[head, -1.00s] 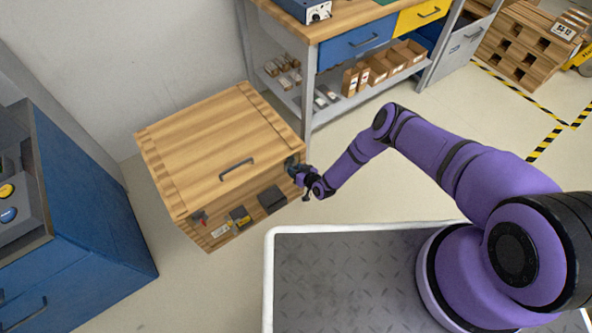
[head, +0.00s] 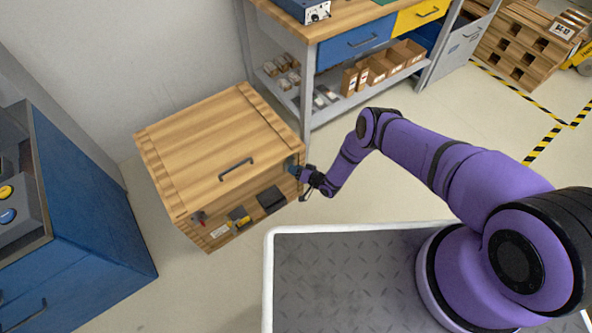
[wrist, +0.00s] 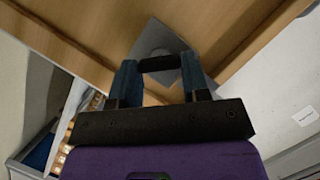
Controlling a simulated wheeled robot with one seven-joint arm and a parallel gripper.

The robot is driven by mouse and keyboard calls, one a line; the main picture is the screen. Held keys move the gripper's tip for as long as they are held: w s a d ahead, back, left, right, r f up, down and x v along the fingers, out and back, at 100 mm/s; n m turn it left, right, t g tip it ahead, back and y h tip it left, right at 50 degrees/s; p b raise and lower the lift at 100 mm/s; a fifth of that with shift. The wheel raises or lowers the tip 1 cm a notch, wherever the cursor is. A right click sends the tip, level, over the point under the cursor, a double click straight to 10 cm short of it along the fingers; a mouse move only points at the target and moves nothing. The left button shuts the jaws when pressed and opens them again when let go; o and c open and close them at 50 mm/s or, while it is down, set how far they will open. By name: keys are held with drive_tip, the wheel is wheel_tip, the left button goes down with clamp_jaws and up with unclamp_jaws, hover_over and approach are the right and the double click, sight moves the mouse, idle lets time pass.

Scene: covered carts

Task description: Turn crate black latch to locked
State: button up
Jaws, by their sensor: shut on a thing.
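The wooden crate (head: 190,150) stands on the floor with its lid down. At the right end of its front, my gripper (head: 295,171) reaches in and hides the latch there in the head view. In the wrist view, the black latch (wrist: 160,63) is a short bar in front of a grey plate (wrist: 155,38) on the wood. The two blue fingers of my gripper (wrist: 159,70) are shut on it, one at each end. I cannot tell from the frames whether the latch is locked.
A blue cabinet (head: 85,190) stands left, a workbench (head: 330,20) behind. Bare floor lies before the crate.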

drive_tip(key=shift+d+m+y, duration=0.1)
drive_tip(key=shift+m+y, duration=0.2)
drive_tip(key=shift+m, duration=0.3)
drive_tip(key=o, duration=0.9)
drive_tip(key=v, duration=1)
drive_tip(key=shift+s+d, duration=0.15)
drive_tip(key=shift+d, duration=0.2)
